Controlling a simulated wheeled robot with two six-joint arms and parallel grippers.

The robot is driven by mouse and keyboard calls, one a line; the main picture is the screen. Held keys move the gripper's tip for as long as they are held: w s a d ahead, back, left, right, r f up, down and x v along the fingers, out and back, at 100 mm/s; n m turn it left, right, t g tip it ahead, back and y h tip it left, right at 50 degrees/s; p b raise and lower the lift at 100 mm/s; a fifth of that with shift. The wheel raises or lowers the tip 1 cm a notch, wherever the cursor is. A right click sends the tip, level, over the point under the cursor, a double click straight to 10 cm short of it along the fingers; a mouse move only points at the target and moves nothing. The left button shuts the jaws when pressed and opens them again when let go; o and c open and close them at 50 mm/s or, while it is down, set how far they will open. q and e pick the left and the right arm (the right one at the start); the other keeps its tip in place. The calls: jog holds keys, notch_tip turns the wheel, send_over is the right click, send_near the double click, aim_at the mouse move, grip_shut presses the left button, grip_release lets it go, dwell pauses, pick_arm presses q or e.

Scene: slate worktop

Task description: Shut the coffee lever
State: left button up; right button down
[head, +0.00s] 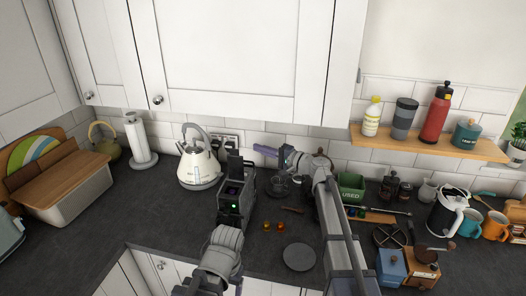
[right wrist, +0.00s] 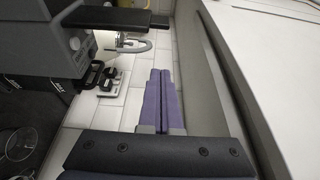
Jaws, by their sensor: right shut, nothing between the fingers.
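The dark coffee machine (head: 236,205), with a small green light, stands on the worktop at the middle; its grey body (right wrist: 45,45) fills the upper left of the right wrist view. A flat black bar (right wrist: 108,18), which looks like its lever, sticks out at the top there; its exact angle is hard to tell. My right gripper (head: 257,149) is shut and empty, behind and above the machine, near the tiled wall. Its purple fingers (right wrist: 160,72) lie together, apart from the bar and to its right in the right wrist view. My left gripper cannot be made out.
A cream kettle (head: 198,167) stands left of the machine by wall sockets (head: 223,143). A glass vessel (head: 279,186) stands right of it. A dark round plate (head: 299,257) lies in front. Cupboards hang above. A green bin (head: 351,187) and several mugs crowd the right.

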aim_at(236, 165)
jog(key=a, duration=0.6)
jog(key=shift+a, duration=0.15)
jog(key=shift+s, duration=0.15)
